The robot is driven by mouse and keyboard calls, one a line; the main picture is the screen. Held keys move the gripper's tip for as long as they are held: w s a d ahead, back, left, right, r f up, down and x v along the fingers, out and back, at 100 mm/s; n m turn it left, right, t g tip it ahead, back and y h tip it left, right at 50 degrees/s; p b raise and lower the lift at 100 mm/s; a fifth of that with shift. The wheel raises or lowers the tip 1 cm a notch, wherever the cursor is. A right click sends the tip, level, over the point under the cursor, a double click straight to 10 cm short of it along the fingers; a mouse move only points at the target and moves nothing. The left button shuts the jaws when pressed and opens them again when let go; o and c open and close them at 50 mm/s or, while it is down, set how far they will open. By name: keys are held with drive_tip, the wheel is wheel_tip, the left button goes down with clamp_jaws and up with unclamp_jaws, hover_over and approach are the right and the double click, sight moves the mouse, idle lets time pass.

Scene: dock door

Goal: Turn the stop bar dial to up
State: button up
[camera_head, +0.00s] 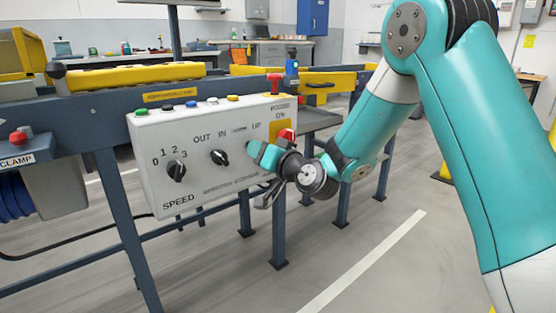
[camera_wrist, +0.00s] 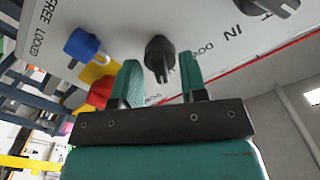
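The control panel (camera_head: 205,185) is a white box with black dials, mounted on a dark frame. The label UP (camera_head: 256,126) shows at its upper right, but my gripper (camera_head: 262,154) hides the dial below it in the head view. In the wrist view, a black dial (camera_wrist: 159,56) sits between the two teal fingers of my gripper (camera_wrist: 161,78). The fingers are apart, with a gap visible on each side of the dial. A partly covered label, seemingly DOWN, is beside it. I cannot tell which way the dial points.
The OUT/IN dial (camera_head: 219,157) and the SPEED dial (camera_head: 176,171) are left of my gripper. A red switch (camera_head: 287,135) on a yellow plate (camera_head: 278,128) is close to its right. A blue knob (camera_wrist: 82,44) near FREE/LOCKED shows in the wrist view. Coloured buttons line the panel's top.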

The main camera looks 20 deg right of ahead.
drive_tip(key=b+v, duration=1.4)
drive_tip(key=v, duration=0.3)
